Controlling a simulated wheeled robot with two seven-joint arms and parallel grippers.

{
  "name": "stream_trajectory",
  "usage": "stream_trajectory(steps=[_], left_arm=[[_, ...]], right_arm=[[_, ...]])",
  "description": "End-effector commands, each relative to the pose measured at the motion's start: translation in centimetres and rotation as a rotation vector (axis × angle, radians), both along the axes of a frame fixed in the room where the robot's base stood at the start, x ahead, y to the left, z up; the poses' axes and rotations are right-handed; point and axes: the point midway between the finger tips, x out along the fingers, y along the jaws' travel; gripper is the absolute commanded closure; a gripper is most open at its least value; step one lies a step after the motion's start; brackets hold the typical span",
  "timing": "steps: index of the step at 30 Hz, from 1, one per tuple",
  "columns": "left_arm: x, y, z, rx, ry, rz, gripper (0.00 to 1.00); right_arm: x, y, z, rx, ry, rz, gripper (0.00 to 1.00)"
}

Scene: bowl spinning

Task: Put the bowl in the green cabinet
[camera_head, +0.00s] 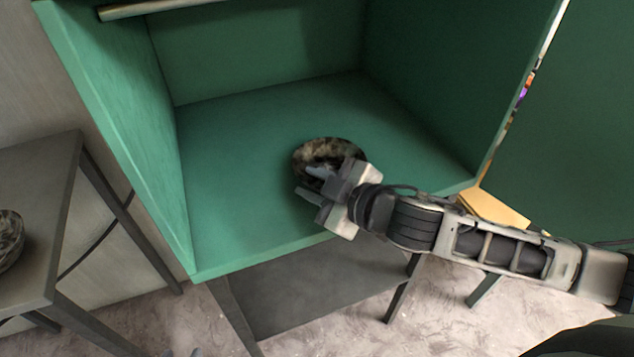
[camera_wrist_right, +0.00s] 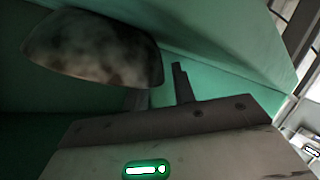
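A dark, mottled bowl (camera_head: 328,150) rests on the floor of the green cabinet (camera_head: 235,180), near its middle. My right gripper (camera_head: 310,183) reaches in from the right at the bowl's near side. Its two fingers are apart, with green showing between them in the right wrist view (camera_wrist_right: 160,95). There the bowl (camera_wrist_right: 95,50) is at the upper left, close to the fingers, and hides part of one. I cannot tell if they touch it. Only the tips of my left gripper (camera_head: 182,353) show at the bottom edge, apart and empty.
A grey table (camera_head: 45,170) at the left holds another mottled bowl (camera_head: 8,238), cut off by the picture's edge. The cabinet's side walls stand left and right of the opening. A handle bar (camera_head: 150,8) is at the top. The cabinet floor around the bowl is clear.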

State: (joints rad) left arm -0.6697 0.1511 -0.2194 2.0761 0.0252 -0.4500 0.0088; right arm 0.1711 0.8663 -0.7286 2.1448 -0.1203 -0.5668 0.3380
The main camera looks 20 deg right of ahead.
Motion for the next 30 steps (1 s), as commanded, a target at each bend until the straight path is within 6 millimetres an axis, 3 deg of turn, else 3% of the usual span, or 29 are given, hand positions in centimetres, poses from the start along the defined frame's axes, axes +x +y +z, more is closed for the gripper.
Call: stream_trajectory(steps=[5, 18, 24, 30], left_arm=[[0.0, 0.0, -0.1, -0.001, -0.001, 0.002, 0.64], [0.3, -0.2, -0.4, -0.02, -0.011, 0.007, 0.64], [0.4, -0.2, 0.7, -0.016, -0.016, 0.006, 0.64], [0.1, -0.1, 0.2, -0.006, -0.002, 0.005, 0.64]], right_arm=[[-1.0, -0.5, 0.3, -0.002, 0.003, -0.001, 0.74], [-7.8, -3.7, 2.8, -0.004, 0.004, 0.003, 0.74], [-9.3, -4.5, 3.6, 0.0, 0.004, -0.003, 0.74], [-10.1, -4.8, 4.0, 0.001, 0.001, 0.0, 0.74]])
